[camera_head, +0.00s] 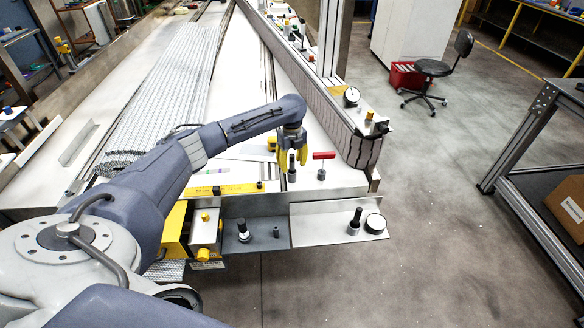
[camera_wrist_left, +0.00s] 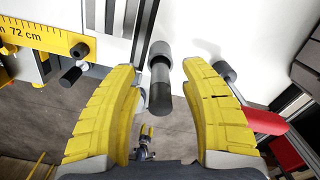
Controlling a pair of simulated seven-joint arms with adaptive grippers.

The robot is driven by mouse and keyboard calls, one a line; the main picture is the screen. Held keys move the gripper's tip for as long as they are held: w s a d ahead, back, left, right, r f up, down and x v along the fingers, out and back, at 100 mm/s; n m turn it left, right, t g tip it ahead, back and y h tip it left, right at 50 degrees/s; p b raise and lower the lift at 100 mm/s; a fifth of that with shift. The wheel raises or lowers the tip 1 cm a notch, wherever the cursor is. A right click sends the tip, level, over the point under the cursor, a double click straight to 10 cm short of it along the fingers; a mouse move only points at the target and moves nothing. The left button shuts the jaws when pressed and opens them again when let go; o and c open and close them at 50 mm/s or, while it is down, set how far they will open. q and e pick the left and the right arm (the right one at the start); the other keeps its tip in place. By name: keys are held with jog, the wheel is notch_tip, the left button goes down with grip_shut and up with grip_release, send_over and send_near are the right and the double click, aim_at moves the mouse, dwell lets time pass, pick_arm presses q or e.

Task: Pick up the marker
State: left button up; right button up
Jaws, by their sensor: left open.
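My left gripper (camera_head: 291,156) is over the near end of the white conveyor table, its yellow fingers pointing down. In the left wrist view the gripper (camera_wrist_left: 168,88) is open, with a finger on each side of a dark upright cylinder (camera_wrist_left: 161,84). The cylinder also shows under the fingers in the head view (camera_head: 292,170). I cannot tell whether it is the marker or a fixed knob. It appears apart from both fingers. No other thing is clearly a marker. My right gripper is not in view.
A red-handled tool (camera_head: 323,156) stands close to the right of the gripper. A yellow ruler strip (camera_head: 225,189) runs along the table's front edge at left. Black knobs (camera_head: 355,218) stand on the lower metal ledge. A grey rail (camera_head: 345,125) bounds the table at right.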

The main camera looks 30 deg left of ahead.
pick_arm(q)
jog(key=shift+f, duration=1.1)
jog(key=shift+c, duration=0.6)
grip_shut()
